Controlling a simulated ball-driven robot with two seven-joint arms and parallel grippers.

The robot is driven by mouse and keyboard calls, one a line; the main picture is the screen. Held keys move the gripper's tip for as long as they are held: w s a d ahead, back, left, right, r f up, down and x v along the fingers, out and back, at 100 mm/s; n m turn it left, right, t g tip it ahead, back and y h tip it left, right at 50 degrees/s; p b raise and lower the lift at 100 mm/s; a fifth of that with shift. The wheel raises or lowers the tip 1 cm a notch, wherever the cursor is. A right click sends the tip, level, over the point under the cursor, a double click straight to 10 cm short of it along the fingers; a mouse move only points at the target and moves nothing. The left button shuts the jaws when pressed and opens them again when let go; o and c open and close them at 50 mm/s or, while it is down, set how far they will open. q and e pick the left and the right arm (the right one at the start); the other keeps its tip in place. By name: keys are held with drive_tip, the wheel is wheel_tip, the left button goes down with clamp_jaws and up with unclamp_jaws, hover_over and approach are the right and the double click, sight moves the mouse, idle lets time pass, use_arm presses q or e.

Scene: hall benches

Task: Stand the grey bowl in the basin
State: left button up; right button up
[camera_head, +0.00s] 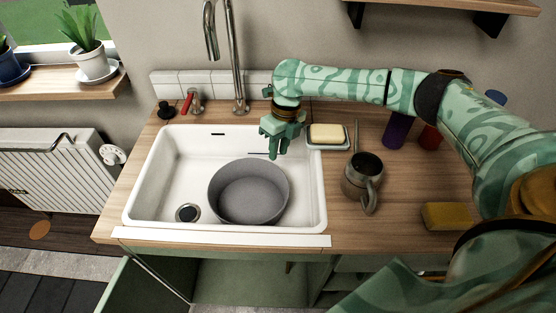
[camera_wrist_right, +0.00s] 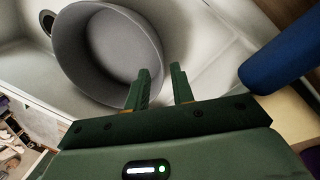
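The grey bowl (camera_head: 248,192) stands upright and empty on the floor of the white basin (camera_head: 170,165), toward its right front, beside the drain. In the wrist view the bowl (camera_wrist_right: 110,45) fills the upper left, and the basin's pale wall (camera_wrist_right: 215,45) lies to its right. My right gripper (camera_head: 277,152) hangs over the basin's right back part, fingers down, behind the bowl's rim. In the wrist view its two fingers (camera_wrist_right: 161,75) are apart with nothing between them; one overlaps the bowl's edge in the picture, and I cannot tell whether it touches. My left gripper is not in view.
A tap (camera_head: 236,70) rises behind the basin. On the right counter are a soap dish with a yellow block (camera_head: 327,133), a metal mug (camera_head: 362,178), a yellow sponge (camera_head: 446,216) and a purple cup (camera_head: 396,130). The basin's left part is clear.

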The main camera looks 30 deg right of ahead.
drive_tip(key=r, duration=0.2)
drive_tip(key=r+p, duration=0.1)
drive_tip(key=r, duration=0.1)
drive_tip(key=shift+w+d, duration=0.1)
drive_tip(key=shift+d, duration=0.25)
